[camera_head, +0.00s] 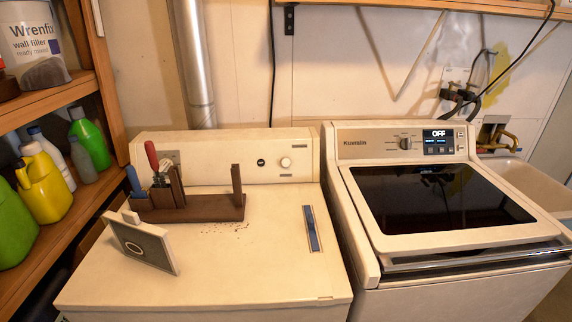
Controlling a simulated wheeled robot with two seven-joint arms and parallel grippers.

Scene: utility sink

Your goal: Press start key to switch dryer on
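The dryer appears to be the cream machine on the left (270,265), with a flat top and a raised back panel (225,160). The panel carries a small dark round button (261,162), possibly the start key, and a pale round knob (285,163) to its right. The button's label is too small to read. The washer (430,230) on the right has a dark glass lid, a knob (405,143) and a display (438,134) reading OFF. Neither of my grippers is in view.
A brown wooden tool holder (195,213) with red- and blue-handled tools stands on the dryer top, partly hiding the panel's left end. A tilted grey-faced block (142,244) is in front. Shelves with bottles (48,185) flank the left; a sink (530,183) is far right.

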